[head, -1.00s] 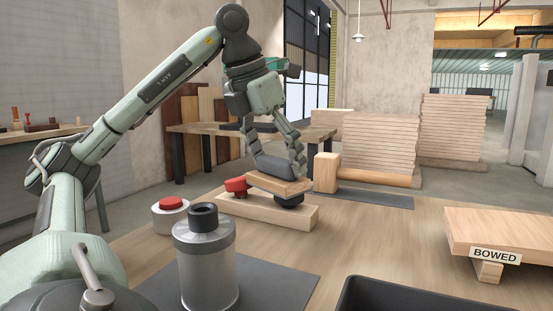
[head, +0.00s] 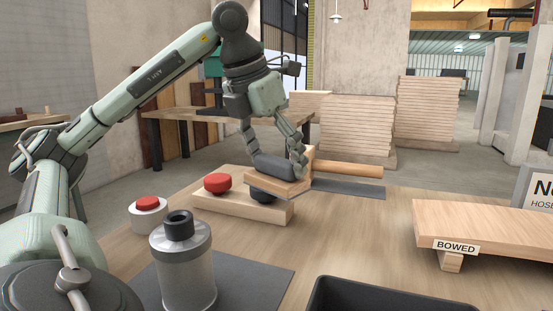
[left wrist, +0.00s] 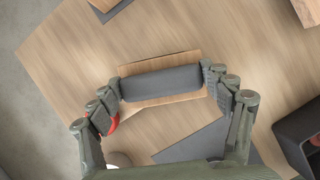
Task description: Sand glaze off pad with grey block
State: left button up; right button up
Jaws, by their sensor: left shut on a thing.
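My left gripper (head: 278,160) is shut on a dark grey bar (head: 275,168) that lies across a flat wooden plate (head: 284,187). In the left wrist view, my fingers (left wrist: 163,82) close on the two ends of the bar (left wrist: 160,83), with the plate (left wrist: 165,100) beneath. A wooden base (head: 215,203) bears a red round pad (head: 217,183) and a dark round pad (head: 262,196). The held plate is over the dark pad and hides part of it; I cannot tell whether they touch. The red pad also shows behind a finger (left wrist: 114,124). My right gripper is not in view.
A wooden mallet (head: 347,170) lies on a dark mat behind. A red button (head: 148,203) and metal canister (head: 187,268) stand front left. A black bin (head: 375,297) is in front. A board marked BOWED (head: 490,228) is at right. The table between is clear.

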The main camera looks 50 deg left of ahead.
aim_at(258, 156)
pick_arm(q)
jog(key=shift+s+a+f+b, duration=0.1)
jog(key=shift+s+a+b, duration=0.45)
jog(key=shift+a+b, duration=0.25)
jog(key=shift+s+a+b, duration=0.5)
jog(key=shift+a+b, duration=0.05)
jog(key=shift+a, duration=0.35)
jog(key=shift+s+a+r, duration=0.2)
jog(key=shift+a, duration=0.15)
jog(key=shift+f, duration=0.15)
jog(key=shift+d, duration=0.1)
jog(key=shift+w+d+r+p, duration=0.2)
jog(key=shift+w+d+p, duration=0.15)
jog(key=shift+d+p, duration=0.1)
jog(key=shift+w+d+p, duration=0.15)
jog(key=shift+d+p, duration=0.15)
jog(key=shift+w+d, duration=0.15)
jog(key=shift+d, duration=0.05)
jog(key=shift+f, duration=0.1)
